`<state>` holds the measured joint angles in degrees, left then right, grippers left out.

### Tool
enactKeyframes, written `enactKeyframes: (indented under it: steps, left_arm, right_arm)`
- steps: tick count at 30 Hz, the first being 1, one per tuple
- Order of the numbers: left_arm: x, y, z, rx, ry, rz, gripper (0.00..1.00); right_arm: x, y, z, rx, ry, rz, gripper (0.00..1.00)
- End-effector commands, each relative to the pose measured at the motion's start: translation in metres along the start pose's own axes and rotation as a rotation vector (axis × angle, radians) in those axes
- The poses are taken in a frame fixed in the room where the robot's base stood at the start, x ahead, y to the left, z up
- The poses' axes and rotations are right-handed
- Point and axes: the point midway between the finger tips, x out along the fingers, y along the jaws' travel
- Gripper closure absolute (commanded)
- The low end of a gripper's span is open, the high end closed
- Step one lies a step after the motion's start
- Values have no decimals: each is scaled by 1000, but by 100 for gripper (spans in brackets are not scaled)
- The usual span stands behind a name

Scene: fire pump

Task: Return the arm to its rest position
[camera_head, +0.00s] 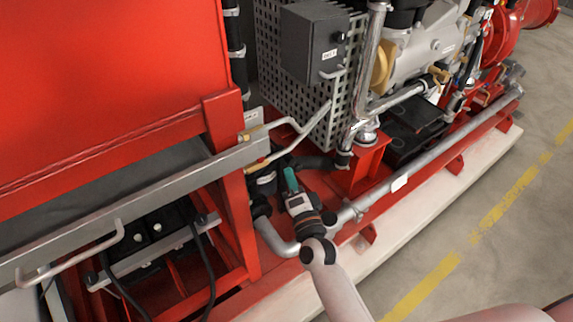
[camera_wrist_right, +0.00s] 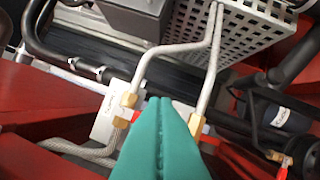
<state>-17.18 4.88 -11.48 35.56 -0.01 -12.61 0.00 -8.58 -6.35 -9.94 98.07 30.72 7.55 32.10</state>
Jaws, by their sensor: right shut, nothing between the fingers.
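My right gripper (camera_head: 290,180) has teal fingers and sits at the end of my pale arm, which comes in from the bottom in the head view. It is over the red base frame, beside the red cabinet post. In the right wrist view the teal fingers (camera_wrist_right: 160,140) are together, with nothing between them. Bent metal pipes with brass fittings (camera_wrist_right: 127,100) lie just beyond the fingertips; I cannot tell whether they touch. The same pipes (camera_head: 285,123) show above the gripper in the head view. My left gripper is not in view.
A red cabinet (camera_head: 100,80) with a grey rail stands at the left. A grey box (camera_head: 313,42) on a perforated guard (camera_head: 270,60) and the engine (camera_head: 425,45) are behind. A grey pipe (camera_head: 400,180) runs along the base. The floor (camera_head: 500,240) at the right is clear.

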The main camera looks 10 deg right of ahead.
Motion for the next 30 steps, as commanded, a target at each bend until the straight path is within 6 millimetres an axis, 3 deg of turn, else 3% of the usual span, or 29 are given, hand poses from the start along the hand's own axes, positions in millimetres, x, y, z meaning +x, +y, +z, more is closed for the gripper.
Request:
enactKeyframes:
  steps: [6,23,26,29,30]
  left_arm:
    - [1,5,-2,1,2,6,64]
    - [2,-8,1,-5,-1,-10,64]
    - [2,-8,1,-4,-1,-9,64]
    - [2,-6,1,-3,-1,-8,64]
    - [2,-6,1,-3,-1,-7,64]
  right_arm:
    - [-12,2,1,-2,0,1,100]
    - [-13,-4,-2,-13,9,-12,100]
    - [-20,-32,-15,-67,53,-66,100]
    - [-38,-82,-39,-176,143,-166,100]
    - [-49,-108,-50,-228,190,-214,100]
